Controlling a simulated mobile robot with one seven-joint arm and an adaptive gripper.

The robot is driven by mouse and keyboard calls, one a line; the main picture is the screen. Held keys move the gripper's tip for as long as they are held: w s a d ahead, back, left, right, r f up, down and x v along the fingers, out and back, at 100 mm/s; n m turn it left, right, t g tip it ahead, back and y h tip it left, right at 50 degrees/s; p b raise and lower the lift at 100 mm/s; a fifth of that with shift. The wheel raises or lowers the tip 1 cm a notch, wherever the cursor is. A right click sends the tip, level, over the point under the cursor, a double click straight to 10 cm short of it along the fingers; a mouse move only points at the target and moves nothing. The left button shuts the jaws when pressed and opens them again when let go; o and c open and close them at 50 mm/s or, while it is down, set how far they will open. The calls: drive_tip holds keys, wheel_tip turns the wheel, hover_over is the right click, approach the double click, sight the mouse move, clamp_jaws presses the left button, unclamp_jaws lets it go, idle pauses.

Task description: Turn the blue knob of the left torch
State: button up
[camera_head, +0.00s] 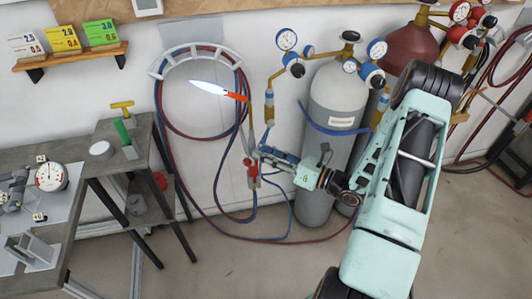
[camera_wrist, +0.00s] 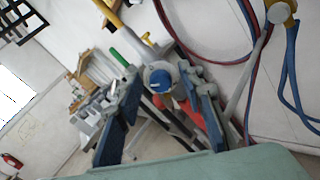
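The left torch (camera_head: 245,130) stands upright at the wall in the head view, with a blue-white flame (camera_head: 208,88) pointing left from its orange-red tip (camera_head: 236,97). Red parts (camera_head: 253,176) show at its lower end. The blue knob (camera_wrist: 160,80) is a round blue cap with a pale edge in the wrist view, between my fingertips. My gripper (camera_wrist: 161,85) is open, with one finger on each side of the knob. Whether either finger touches it I cannot tell. In the head view my gripper (camera_head: 263,155) reaches the torch from the right and the knob cannot be made out.
Grey gas cylinders (camera_head: 333,95) with gauges stand behind my arm. Red and blue hoses (camera_head: 165,110) hang in loops on the wall. A dark workbench (camera_head: 75,160) stands at the left, with a gauge (camera_head: 50,176) on it. The floor in front is free.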

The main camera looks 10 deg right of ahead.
drive_tip(key=v, duration=1.2)
idle(1.0)
